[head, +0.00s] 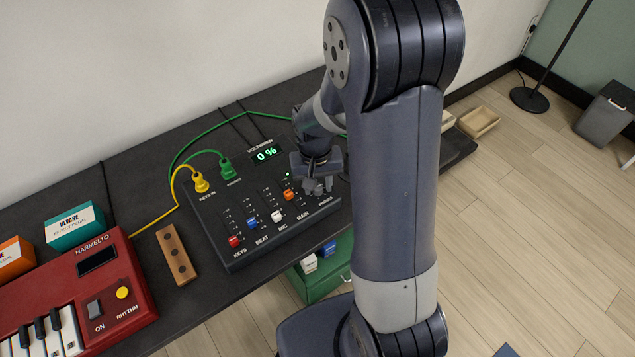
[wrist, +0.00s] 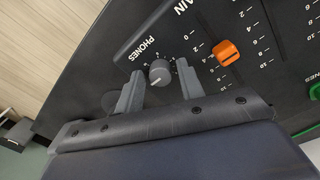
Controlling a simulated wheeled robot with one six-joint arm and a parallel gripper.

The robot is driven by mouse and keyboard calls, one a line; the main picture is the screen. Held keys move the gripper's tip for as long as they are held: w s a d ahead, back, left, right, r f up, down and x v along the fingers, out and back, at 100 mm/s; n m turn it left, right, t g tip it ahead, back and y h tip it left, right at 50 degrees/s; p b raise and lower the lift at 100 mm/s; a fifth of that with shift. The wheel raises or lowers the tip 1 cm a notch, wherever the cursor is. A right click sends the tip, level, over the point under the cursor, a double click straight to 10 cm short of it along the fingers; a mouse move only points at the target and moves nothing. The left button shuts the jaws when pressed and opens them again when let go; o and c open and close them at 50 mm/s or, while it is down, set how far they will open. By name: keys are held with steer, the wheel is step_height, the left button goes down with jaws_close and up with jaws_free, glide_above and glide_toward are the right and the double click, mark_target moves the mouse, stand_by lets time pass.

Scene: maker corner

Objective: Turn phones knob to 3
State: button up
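The mixer (head: 235,240) lies on the dark table with its display (head: 265,153) reading 0 %. In the wrist view the grey PHONES knob (wrist: 160,72) sits beside its printed PHONES label, with a light pointer mark toward the lower left. The small numbers around it are too small to read. My gripper (wrist: 159,69) is open, with one finger on each side of the knob; a gap seems to show on both sides. In the head view my gripper (head: 318,186) is low over the mixer's right end and hides the knob.
Orange MAIN slider (wrist: 227,52) is near the right finger. Other sliders (head: 277,216) stand to the left. Yellow plug (head: 200,183) and green plug (head: 227,168) stick up at the back. A wooden block (head: 176,256) and red keyboard (head: 125,300) lie further left.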

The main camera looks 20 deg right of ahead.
steer(key=c, duration=0.7)
steer(key=shift+c, duration=0.2)
steer(key=shift+n, duration=0.3)
